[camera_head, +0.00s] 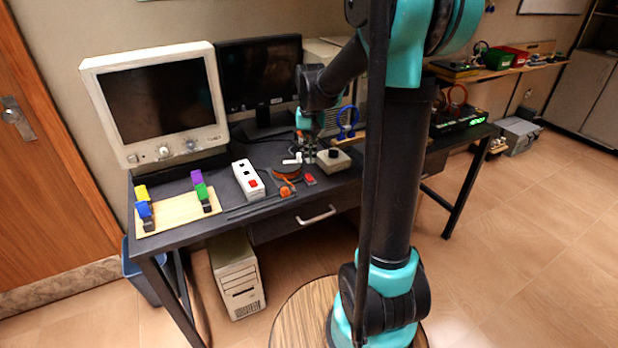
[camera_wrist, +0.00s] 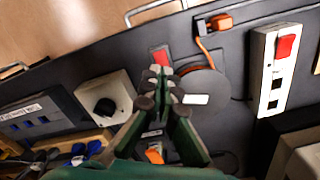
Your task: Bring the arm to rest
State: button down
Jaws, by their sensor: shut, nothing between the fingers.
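My gripper (camera_head: 309,158) hangs over the desk in the head view, pointing down, with the arm reaching across from the right. In the wrist view my gripper (camera_wrist: 161,80) is shut, its fingertips together and nothing between them.
The desk (camera_head: 240,213) carries a beige monitor (camera_head: 158,100), a dark monitor (camera_head: 259,72), a white power strip (camera_head: 248,180) and a wooden board with coloured clips (camera_head: 177,212). A shelf with bins (camera_head: 508,58) is at the back right. Open floor lies right of the desk.

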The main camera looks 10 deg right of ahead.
jog(key=shift+s, duration=0.1)
jog(key=s+d+f+n+t, duration=0.1)
jog(key=s+f, duration=0.3)
jog(key=s, duration=0.7)
jog(key=s+d+f+n+t, duration=0.1)
jog(key=s+d+f+t, duration=0.2)
jog(key=s, duration=0.7)
jog(key=shift+s+f, duration=0.4)
jog(key=shift+f, duration=0.55)
